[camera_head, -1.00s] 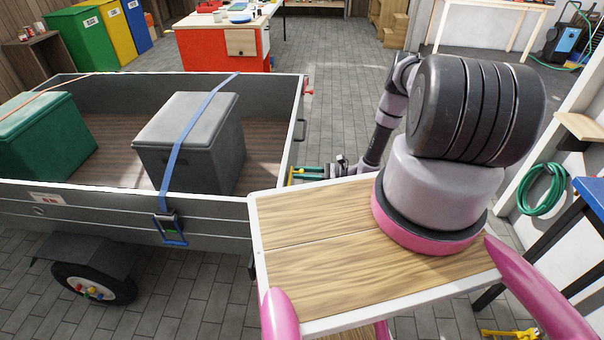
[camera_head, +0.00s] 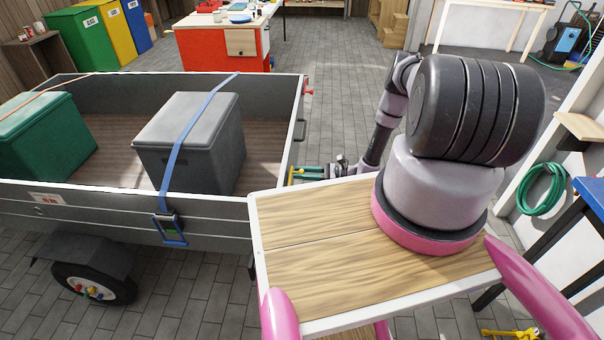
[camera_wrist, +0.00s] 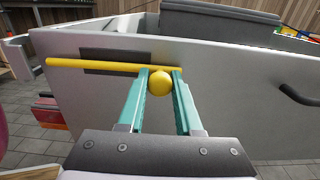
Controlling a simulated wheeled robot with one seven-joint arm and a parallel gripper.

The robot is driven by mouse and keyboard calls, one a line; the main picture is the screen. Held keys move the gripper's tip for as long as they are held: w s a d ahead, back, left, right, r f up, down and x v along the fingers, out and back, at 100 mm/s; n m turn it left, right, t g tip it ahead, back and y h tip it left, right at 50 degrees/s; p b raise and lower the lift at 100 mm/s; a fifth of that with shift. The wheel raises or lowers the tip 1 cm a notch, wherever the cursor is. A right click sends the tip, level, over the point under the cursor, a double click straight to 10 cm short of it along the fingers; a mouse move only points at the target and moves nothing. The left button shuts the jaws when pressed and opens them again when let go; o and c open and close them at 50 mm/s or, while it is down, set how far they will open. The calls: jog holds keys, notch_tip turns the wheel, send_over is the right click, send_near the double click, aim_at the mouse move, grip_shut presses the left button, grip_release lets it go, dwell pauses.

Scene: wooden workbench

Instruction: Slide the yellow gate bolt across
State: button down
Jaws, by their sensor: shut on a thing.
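The yellow gate bolt (camera_wrist: 100,66) is a long rod with a round knob (camera_wrist: 159,83), lying across the light grey tailgate (camera_wrist: 230,100) of the trailer in the wrist view. Dark plates lie behind the rod. My gripper (camera_wrist: 160,78) has its two green fingers on either side of the knob, shut on it. In the head view my gripper (camera_head: 308,173) is at the trailer's right end.
The trailer holds a grey box (camera_head: 190,140) under a blue strap and a green box (camera_head: 45,130). A black handle (camera_wrist: 298,96) is on the tailgate right of the bolt. My wood-topped platform (camera_head: 310,270) is close to the trailer's end.

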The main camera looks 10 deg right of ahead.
jog(key=shift+s, duration=0.1)
dwell(0.3)
jog(key=shift+s+a, duration=0.25)
jog(key=shift+s, duration=0.5)
jog(key=shift+s+a, duration=0.3)
jog(key=shift+s, duration=0.45)
jog(key=shift+s+a, duration=0.25)
jog(key=shift+s, duration=0.5)
jog(key=c, duration=0.6)
grip_release()
jog(key=shift+s, duration=0.1)
jog(key=v, duration=1)
jog(key=shift+d, duration=0.4)
